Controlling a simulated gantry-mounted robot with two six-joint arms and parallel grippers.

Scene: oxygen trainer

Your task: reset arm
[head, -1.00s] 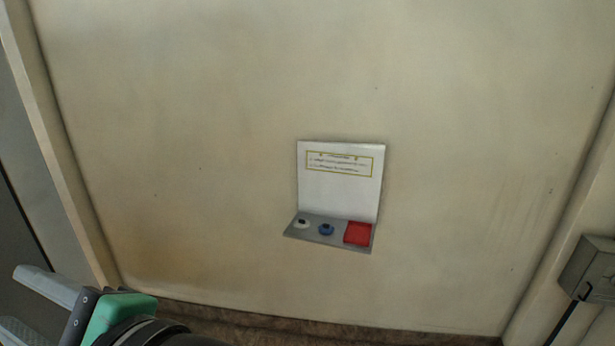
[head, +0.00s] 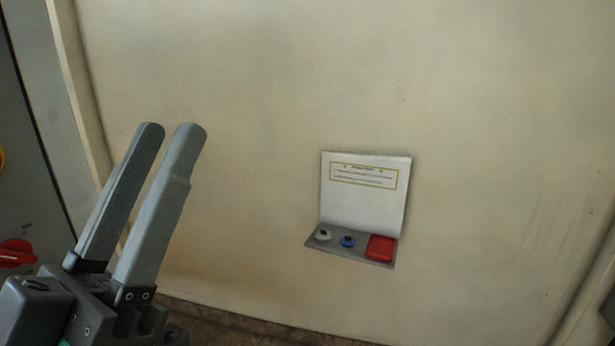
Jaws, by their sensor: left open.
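My left gripper (head: 168,134) is at the left of the head view, its two long grey fingers pointing up. The fingers are a little apart with nothing between them. It is well to the left of a small wall panel (head: 365,190), and not touching it. The panel has a white upright sign and a grey ledge with a white knob (head: 323,234), a blue knob (head: 347,241) and a red block or cover (head: 380,248). My right gripper is not in view.
A pale, stained wall (head: 270,90) fills most of the view. At the far left a grey surface carries a red knob (head: 16,253) and a partly cut-off yellow part (head: 1,157). A brown floor strip (head: 240,325) runs along the bottom. The space before the panel is clear.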

